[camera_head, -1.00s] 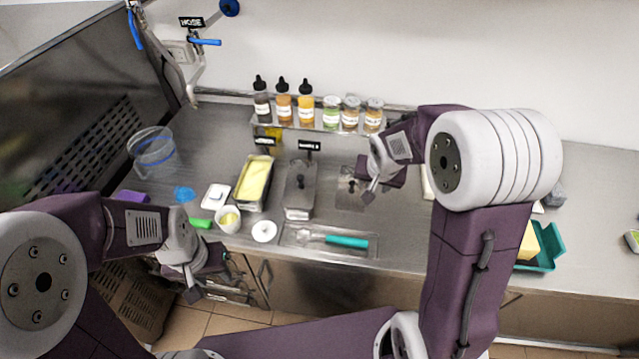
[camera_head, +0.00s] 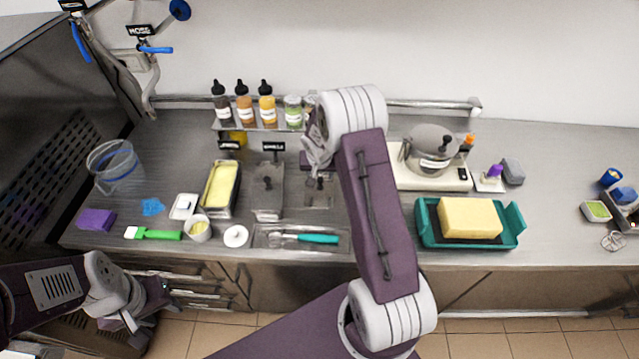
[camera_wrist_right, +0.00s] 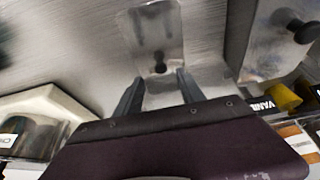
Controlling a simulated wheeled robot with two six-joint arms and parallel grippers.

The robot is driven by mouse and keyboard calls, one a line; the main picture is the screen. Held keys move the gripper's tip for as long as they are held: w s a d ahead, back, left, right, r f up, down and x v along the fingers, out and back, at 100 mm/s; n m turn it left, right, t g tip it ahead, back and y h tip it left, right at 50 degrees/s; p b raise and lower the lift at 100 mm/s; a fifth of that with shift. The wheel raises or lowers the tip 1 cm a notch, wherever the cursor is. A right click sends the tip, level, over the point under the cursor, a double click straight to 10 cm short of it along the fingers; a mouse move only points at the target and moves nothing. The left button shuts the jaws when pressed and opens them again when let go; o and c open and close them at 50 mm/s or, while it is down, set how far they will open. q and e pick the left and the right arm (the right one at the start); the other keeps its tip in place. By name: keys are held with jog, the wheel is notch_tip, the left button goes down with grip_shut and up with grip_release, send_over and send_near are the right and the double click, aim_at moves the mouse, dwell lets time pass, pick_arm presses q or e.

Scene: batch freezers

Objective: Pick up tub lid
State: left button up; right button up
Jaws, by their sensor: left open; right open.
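The flat metal tub lid (camera_head: 318,199) with a black knob lies on the steel counter, right of a lidded metal tub (camera_head: 267,205). An open tub of pale yellow contents (camera_head: 221,187) stands further left. My right gripper (camera_head: 310,166) is just behind the lid, partly hidden by my arm. In the right wrist view, the open, empty fingers (camera_wrist_right: 160,92) point towards the lid (camera_wrist_right: 150,35), with its knob just ahead of the gap between them. Whether they touch it I cannot tell. My left gripper (camera_head: 135,322) is open and empty at the counter's front left.
A bottle shelf (camera_head: 262,127) stands behind the tubs. A tray with a teal-handled tool (camera_head: 316,238) lies in front. A white round lid (camera_head: 236,236) and small cup (camera_head: 198,229) are front left. A teal tray (camera_head: 428,222) holding a yellow block is at right.

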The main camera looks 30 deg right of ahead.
aim_at(320, 178)
jog(key=p+x, duration=0.1)
jog(key=x, duration=0.3)
jog(key=shift+w+f, duration=0.15)
jog(key=shift+f, duration=0.2)
jog(key=shift+w+f, duration=0.1)
jog(key=shift+f, duration=0.1)
jog(key=shift+r, duration=0.1)
grip_shut()
jog(key=shift+r, duration=0.45)
jog(key=r, duration=0.1)
jog(key=s+r, duration=0.1)
jog(key=r, duration=0.1)
jog(key=shift+d+r, duration=0.25)
jog(key=shift+r, duration=0.05)
jog(key=s+d+r, duration=0.4)
jog(key=s+r, duration=0.2)
jog(key=s, duration=0.3)
jog(key=shift+s+r, duration=0.25)
jog(key=shift+s, duration=0.15)
